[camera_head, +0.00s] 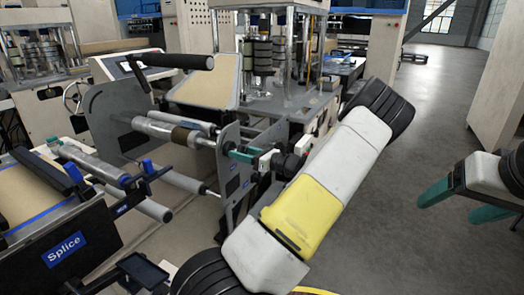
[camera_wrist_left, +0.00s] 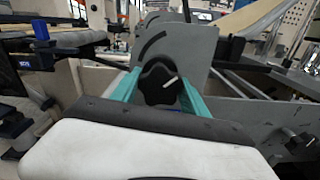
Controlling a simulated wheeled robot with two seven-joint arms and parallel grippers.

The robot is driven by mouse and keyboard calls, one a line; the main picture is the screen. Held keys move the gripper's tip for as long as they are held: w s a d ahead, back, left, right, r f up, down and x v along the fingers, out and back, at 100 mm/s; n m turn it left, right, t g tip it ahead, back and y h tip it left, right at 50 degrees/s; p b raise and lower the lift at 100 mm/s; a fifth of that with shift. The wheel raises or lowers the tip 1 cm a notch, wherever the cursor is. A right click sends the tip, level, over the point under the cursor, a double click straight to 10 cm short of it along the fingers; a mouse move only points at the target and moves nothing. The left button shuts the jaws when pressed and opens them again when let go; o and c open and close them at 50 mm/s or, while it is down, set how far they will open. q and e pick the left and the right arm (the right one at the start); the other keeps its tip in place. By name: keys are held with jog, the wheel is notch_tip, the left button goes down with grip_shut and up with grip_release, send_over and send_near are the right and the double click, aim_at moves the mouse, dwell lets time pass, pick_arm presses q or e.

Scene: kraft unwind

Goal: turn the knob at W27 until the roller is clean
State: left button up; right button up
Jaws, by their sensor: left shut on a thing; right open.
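My left gripper (camera_head: 243,155) is at the side plate of the unwind stand, its arm crossing the middle of the head view. The line tilts up to the right. The knob is largely hidden in the head view. A silver roller (camera_head: 153,127) spans the stand and carries a brown band (camera_head: 186,136) near its right end. No W27 label is readable. My right gripper (camera_head: 462,200) is open and empty at the right, over the floor.
A black panel marked Splice (camera_head: 68,248) stands at the lower left with blue-tipped parts. A grey side plate (camera_head: 232,150) is close beside my left fingers. Another dark knob (camera_wrist_left: 300,143) shows at the wrist view's lower right. Grey floor (camera_head: 430,110) on the right is clear.

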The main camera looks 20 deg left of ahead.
pick_arm(q)
jog(key=m, duration=0.5)
jog(key=shift+m, duration=0.4)
jog(key=o, duration=1.4)
jog(key=shift+s+d, duration=0.15)
jog(key=shift+d, duration=1.65)
jog(key=shift+s+d, duration=0.15)
jog(key=shift+d, duration=1.6)
